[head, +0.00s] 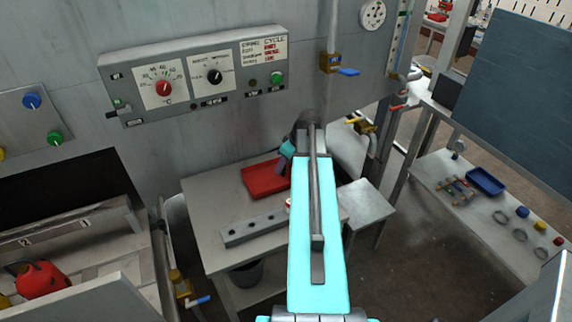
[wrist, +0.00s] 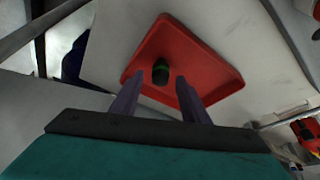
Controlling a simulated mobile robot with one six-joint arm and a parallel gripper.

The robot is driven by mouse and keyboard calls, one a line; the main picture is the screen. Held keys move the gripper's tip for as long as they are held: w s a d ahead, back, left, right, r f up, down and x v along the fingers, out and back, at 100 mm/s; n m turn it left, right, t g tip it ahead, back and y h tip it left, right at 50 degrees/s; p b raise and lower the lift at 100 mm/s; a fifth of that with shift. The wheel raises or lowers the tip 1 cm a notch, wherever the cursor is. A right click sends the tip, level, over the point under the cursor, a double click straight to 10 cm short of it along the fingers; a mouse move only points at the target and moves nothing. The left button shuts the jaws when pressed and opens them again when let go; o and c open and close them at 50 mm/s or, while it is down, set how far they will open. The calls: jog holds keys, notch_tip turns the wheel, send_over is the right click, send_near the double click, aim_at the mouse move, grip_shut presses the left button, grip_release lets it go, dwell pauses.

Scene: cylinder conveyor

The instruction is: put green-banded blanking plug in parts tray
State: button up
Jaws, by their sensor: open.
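The green-banded blanking plug (wrist: 161,72) is dark with a green band and rests in the red tray (wrist: 205,60), on its floor. The tray also shows in the head view on the grey table (head: 265,180), partly hidden by my arm. My gripper (wrist: 158,80) is open in the wrist view, with its two fingers apart over the tray. The plug appears between and just beyond the fingertips. I cannot tell how high above the tray floor they are. In the head view the plug cannot be made out.
A grey bar with holes (head: 255,228) lies on the table in front of the red tray. A control panel (head: 200,78) is on the wall behind. A side bench at right holds a blue tray (head: 486,180) and several small parts. A red container (head: 40,280) sits at lower left.

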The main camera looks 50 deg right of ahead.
jog(key=b+v, duration=0.2)
jog(key=v, duration=0.9)
jog(key=shift+r, duration=0.1)
dwell(0.9)
